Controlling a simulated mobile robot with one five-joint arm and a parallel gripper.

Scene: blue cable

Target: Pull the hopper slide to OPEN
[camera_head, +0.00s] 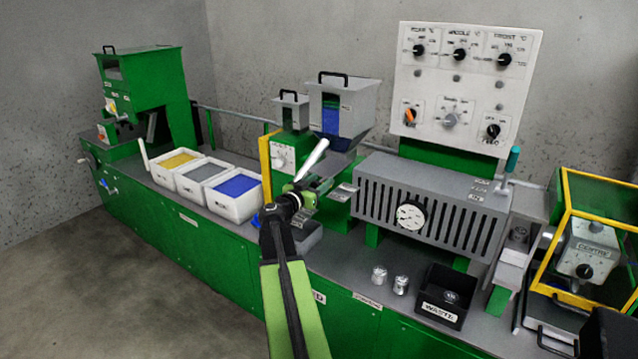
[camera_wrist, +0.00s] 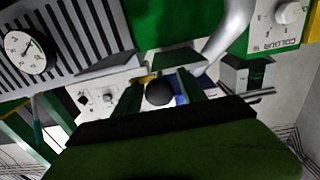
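The large grey hopper (camera_head: 342,110) with a blue window stands behind my gripper in the head view. My gripper (camera_head: 300,194) is in front of and below it, by the green machine body. In the wrist view a dark round knob (camera_wrist: 160,93) shows between the two dark green fingers of my gripper (camera_wrist: 163,84). The fingers look apart, with background visible between them; I cannot tell whether either touches the knob. I cannot make out the slide plate or its OPEN marking. My arm and gripper hide part of the area below the hopper.
A silver tube (camera_head: 312,159) slants close above my gripper; it also shows in the wrist view (camera_wrist: 230,35). The grey slotted barrel cover (camera_head: 430,205) with a dial is to the right. White bins (camera_head: 232,204) stand left. A black waste box (camera_head: 445,296) is at the front right.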

